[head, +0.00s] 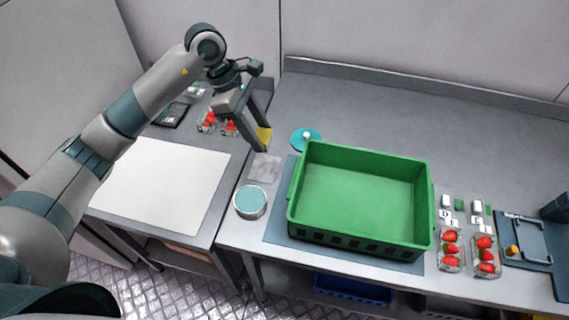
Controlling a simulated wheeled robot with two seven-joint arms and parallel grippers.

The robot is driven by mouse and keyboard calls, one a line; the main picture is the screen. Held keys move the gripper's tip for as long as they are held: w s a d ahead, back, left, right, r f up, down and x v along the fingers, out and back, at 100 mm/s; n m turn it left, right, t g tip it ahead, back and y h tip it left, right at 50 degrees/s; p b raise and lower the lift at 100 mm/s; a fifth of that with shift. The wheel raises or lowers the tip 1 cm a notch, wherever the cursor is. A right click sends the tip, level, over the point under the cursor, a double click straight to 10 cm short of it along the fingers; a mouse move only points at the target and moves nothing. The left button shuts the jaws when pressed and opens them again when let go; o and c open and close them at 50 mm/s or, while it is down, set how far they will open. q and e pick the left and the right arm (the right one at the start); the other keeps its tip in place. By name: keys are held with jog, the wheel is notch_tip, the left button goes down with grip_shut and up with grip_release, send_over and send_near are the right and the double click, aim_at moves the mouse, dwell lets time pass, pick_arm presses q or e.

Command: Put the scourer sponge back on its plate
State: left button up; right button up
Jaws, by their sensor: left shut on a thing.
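My left gripper (261,138) reaches in from the left, over the back left of the grey worktop. It is shut on the yellow scourer sponge (265,134), which is partly hidden by its fingers. A pale square plate (265,168) lies flat and bare on the worktop, just in front of the gripper. I cannot tell whether the sponge touches the worktop. My right gripper is not in view.
A teal disc (313,134) with a white knob lies right of the gripper. A round teal-topped tin (250,202) stands in front of the plate. A large empty green crate (430,205) stands right. Strawberry punnets (451,250) sit far right. A white board (160,185) lies left.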

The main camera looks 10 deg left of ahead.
pick_arm(q)
jog(key=shift+a, duration=0.1)
jog(key=shift+f, duration=0.15)
jog(key=shift+f+p, duration=0.35)
notch_tip(320, 180, down, 5)
jog(key=shift+r+p, duration=0.2)
jog(key=shift+p, duration=0.8)
jog(key=shift+f, duration=0.35)
